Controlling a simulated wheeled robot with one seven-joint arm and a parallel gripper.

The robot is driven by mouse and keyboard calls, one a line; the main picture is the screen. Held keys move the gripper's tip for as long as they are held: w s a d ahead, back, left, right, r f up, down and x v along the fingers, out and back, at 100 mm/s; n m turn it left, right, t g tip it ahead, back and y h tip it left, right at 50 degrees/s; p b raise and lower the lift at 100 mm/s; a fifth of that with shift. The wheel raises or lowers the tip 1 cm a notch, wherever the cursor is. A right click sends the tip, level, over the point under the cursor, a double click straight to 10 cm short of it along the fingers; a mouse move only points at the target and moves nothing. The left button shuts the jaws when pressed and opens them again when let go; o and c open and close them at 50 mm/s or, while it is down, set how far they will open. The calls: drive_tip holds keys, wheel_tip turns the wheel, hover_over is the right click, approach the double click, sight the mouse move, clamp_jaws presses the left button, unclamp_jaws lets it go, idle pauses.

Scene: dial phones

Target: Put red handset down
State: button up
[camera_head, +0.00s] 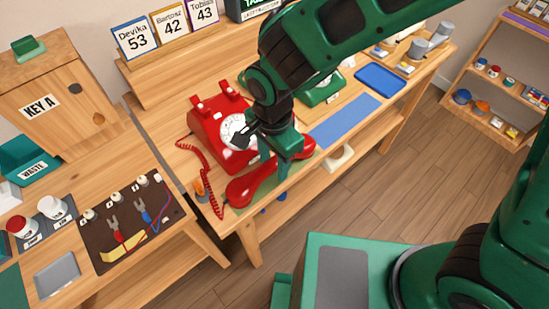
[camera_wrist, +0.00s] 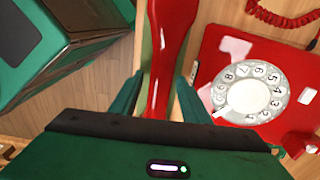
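The red handset (camera_head: 255,186) lies lengthwise along the front edge of the bench, over a green mat (camera_head: 238,205). In the wrist view, its handle (camera_wrist: 163,70) runs between the two fingers of my gripper (camera_wrist: 160,85). My gripper (camera_head: 287,172) points down over the middle of the handset, one finger on each side of the handle. The frames do not clearly show whether the fingers press on it. Whether the handset touches the mat is hard to tell. The red dial phone (camera_head: 207,122) stands just behind, its empty cradle prongs up; it also shows in the wrist view (camera_wrist: 290,65).
A coiled red cord (camera_head: 200,168) hangs at the phone's left. A blue mat (camera_head: 343,120), a green phone (camera_head: 322,92) and a blue tray (camera_head: 380,78) lie to the right. A side bench (camera_head: 175,222) stands left.

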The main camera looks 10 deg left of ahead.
sight(274, 162)
drive_tip(key=shift+r, duration=0.15)
wheel_tip(274, 162, up, 12)
idle(0.7)
drive_tip(key=w+d+r, duration=0.2)
drive_tip(key=w+d, duration=0.2)
drive_tip(key=d, duration=0.9)
drive_tip(key=w+d+r, duration=0.1)
drive_tip(key=w+d, duration=0.2)
drive_tip(key=d, duration=1)
drive_tip(key=s+d+n, duration=0.1)
drive_tip(key=s+d, duration=0.6)
drive_tip(key=d, duration=0.3)
drive_tip(key=s+d, duration=0.7)
drive_tip(key=d, duration=0.4)
drive_tip(key=shift+f+n, duration=0.3)
drive_tip(key=shift+n, duration=0.1)
drive_tip(key=shift+w+d, duration=0.1)
